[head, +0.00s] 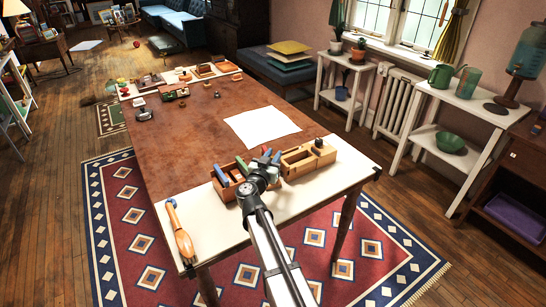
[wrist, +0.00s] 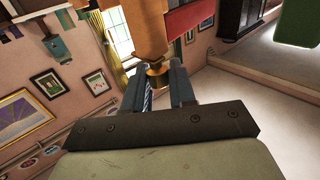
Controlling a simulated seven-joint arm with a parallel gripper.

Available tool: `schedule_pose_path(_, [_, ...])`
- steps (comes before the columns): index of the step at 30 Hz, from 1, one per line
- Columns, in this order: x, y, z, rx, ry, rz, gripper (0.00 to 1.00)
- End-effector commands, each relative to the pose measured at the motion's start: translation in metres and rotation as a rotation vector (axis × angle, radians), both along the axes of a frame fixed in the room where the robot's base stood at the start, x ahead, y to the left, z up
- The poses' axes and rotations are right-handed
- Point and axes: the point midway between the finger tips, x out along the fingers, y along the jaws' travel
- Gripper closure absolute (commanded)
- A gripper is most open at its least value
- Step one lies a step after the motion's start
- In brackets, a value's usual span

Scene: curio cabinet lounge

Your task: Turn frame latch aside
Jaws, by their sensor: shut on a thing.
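My gripper (wrist: 157,88) shows in the wrist view with its two fingers either side of a small brass knob (wrist: 157,74), shut on it. The knob sits at the end of an orange-brown wooden piece (wrist: 143,30); whether it is the frame latch I cannot tell. In the head view my gripper (head: 266,162) is at the wooden box with coloured parts (head: 227,190), near the table's front edge. My arm hides its fingertips and the knob there.
A light wooden box (head: 297,164) stands just right of my gripper. A wooden-handled tool (head: 181,238) lies at the table's front left corner. A white sheet (head: 262,126) lies behind. The brown table top (head: 185,140) is clear at left; small items line its far end.

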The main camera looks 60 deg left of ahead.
Motion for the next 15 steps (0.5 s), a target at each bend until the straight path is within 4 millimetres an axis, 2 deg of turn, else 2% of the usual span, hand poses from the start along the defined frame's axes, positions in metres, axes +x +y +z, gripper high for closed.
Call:
schedule_pose_path(6, [-0.0005,0.0024,-0.0005,-0.001,0.001,-0.124,1.00])
schedule_pose_path(15, [0.0003,0.0006,-0.0004,0.000,0.001,-0.208,1.00])
